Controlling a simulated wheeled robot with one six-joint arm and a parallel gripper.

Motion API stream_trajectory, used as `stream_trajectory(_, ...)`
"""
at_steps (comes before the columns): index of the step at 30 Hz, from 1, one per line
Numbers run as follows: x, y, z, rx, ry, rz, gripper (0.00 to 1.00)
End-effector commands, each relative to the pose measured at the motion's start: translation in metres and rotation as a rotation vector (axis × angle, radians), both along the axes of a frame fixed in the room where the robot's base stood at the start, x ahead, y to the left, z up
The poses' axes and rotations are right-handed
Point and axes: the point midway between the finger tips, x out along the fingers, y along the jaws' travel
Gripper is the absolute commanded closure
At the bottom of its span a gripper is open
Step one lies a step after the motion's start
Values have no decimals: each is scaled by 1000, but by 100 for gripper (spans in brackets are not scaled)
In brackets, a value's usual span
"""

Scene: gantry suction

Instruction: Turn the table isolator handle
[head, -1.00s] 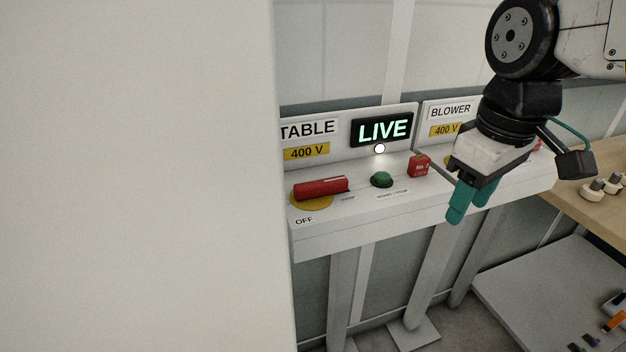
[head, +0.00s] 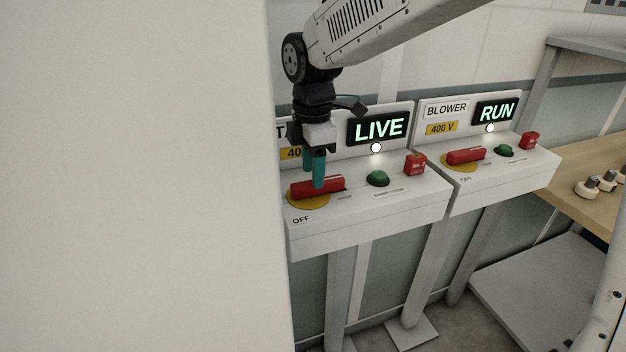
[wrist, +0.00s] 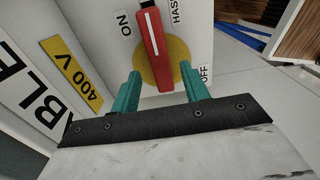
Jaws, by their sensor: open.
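The table isolator handle (head: 330,184) is a red bar on a yellow disc (head: 309,201) on the left console, with OFF printed in front of it. In the wrist view the red handle (wrist: 152,45) has a white stripe, points toward ON, and the OFF label (wrist: 205,75) is at the lower right. My gripper (head: 318,183) is over the handle, pointing down, with teal fingers. In the wrist view my gripper (wrist: 161,88) is open, one finger on each side of the handle's near end. I cannot tell whether the fingers touch it.
The left console has a green button (head: 377,178), a small red block (head: 414,164) and a lit LIVE sign (head: 379,128). The blower console (head: 500,170), showing RUN, stands to the right with a similar red handle (head: 465,156). A large pale panel (head: 130,180) fills the left.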

Motion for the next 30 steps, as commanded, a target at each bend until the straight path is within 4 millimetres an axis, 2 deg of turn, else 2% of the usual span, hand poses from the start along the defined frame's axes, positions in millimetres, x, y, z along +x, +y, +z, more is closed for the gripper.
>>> stream_trajectory(3, 0, 0, -18, -1, 3, -1, 55)
stream_trajectory(6, 0, 0, -27, 0, 1, -2, 55)
stream_trajectory(17, 0, -1, -33, 0, 0, -2, 55)
stream_trajectory(21, 0, -1, -33, 0, -1, -2, 94)
stream_trajectory(22, 0, -1, -33, 0, -1, -2, 100)
stream_trajectory(30, 2, -8, -33, 0, -1, -28, 100)
